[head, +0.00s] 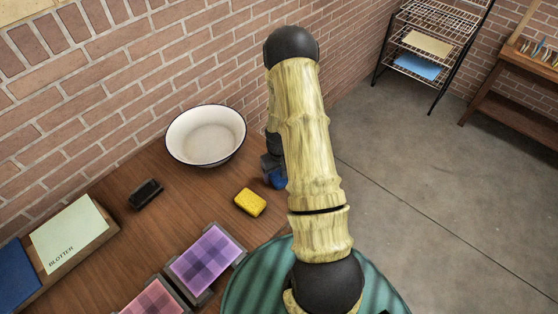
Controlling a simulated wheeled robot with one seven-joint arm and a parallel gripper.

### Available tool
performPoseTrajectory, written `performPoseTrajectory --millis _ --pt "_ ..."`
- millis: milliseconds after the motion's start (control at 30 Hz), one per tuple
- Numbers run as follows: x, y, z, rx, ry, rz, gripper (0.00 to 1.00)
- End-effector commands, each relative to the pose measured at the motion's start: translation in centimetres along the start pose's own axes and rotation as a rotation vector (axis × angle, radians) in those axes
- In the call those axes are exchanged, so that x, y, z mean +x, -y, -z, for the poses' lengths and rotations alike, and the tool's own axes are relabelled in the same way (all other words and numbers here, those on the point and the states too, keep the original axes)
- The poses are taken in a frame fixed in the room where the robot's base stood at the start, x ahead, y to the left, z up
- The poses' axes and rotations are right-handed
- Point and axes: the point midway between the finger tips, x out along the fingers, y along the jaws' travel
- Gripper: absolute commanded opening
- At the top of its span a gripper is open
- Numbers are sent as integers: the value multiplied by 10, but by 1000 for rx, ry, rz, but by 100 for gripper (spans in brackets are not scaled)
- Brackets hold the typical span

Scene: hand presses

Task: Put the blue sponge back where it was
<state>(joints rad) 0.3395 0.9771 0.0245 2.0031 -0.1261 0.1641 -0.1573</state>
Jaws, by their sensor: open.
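A small patch of dark blue, which looks like the blue sponge (279,182), shows at the right end of the wooden table, mostly hidden behind my arm. My gripper (270,170) is open right beside it, dark and partly covered by my arm. I cannot tell whether the fingers are around the sponge or touching it. A yellow sponge (250,202) lies on the table to the left of my gripper. A white enamel basin (207,137) with a dark rim stands behind it, near the brick wall.
A black block-like item (146,193) lies left of the basin. A blotter (70,236) sits at far left. Purple (208,258) and pink (152,299) checked squares lie in front. A wire rack (436,46) and a wooden bench (515,80) stand beyond open floor at right.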

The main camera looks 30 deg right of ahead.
Motion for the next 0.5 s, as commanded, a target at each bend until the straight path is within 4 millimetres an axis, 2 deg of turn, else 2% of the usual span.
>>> performPoseTrajectory --millis 500 --pt "-67 0 1 0 -5 -1 77"
